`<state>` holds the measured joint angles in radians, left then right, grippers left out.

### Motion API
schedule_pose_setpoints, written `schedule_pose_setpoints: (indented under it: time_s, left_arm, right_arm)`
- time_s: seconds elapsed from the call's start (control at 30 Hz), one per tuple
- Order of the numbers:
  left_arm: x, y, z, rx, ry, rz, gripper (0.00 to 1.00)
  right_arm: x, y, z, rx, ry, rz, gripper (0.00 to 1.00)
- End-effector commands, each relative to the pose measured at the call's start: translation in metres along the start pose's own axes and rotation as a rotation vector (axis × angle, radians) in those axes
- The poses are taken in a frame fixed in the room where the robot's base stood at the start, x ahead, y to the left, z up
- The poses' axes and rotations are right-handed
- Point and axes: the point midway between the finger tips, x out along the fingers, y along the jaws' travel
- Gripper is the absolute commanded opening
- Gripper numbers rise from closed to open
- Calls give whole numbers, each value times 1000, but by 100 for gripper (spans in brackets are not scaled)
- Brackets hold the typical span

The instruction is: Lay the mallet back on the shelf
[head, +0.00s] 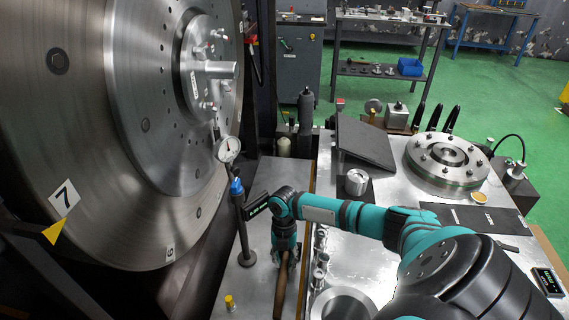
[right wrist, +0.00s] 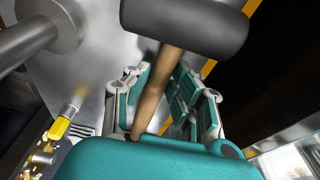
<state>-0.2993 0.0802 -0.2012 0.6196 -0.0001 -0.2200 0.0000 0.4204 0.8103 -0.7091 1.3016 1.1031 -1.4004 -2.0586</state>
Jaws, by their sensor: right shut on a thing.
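My right gripper (head: 286,252) is shut on the wooden handle of the mallet (head: 280,292), above the grey metal ledge beside the large disc. In the right wrist view the mallet's pale brown handle (right wrist: 153,95) runs between the teal finger pads of my right gripper (right wrist: 162,92). Its thick, dark cylindrical head (right wrist: 185,25) shows past the fingertips. In the head view the mallet's head is hidden or cannot be made out. I cannot tell whether the mallet touches the ledge. My left gripper is not in view.
A dial gauge (head: 229,149) on a slim post stands on the ledge (head: 265,185), close to my right wrist. A small yellow-topped piece (head: 230,302) stands at the ledge's front. The bench on the right holds a bolted flange (head: 447,160), a tilted dark plate (head: 365,142) and metal fittings.

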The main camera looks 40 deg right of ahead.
Motion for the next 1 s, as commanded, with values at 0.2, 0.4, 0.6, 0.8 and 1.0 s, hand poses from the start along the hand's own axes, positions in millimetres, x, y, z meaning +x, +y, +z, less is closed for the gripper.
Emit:
schedule_pose_setpoints:
  time_s: [0.2,0.4,0.6,0.8,1.0]
  left_arm:
    - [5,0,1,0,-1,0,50]
    - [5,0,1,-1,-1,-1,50]
    - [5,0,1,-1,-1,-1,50]
    - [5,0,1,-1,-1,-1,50]
    - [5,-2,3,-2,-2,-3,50]
  right_arm:
    - [7,0,1,1,0,1,0]
    - [7,0,1,1,1,0,0]
    - [7,0,1,1,1,-1,39]
    - [7,0,1,0,1,0,49]
    - [4,0,1,0,0,0,49]
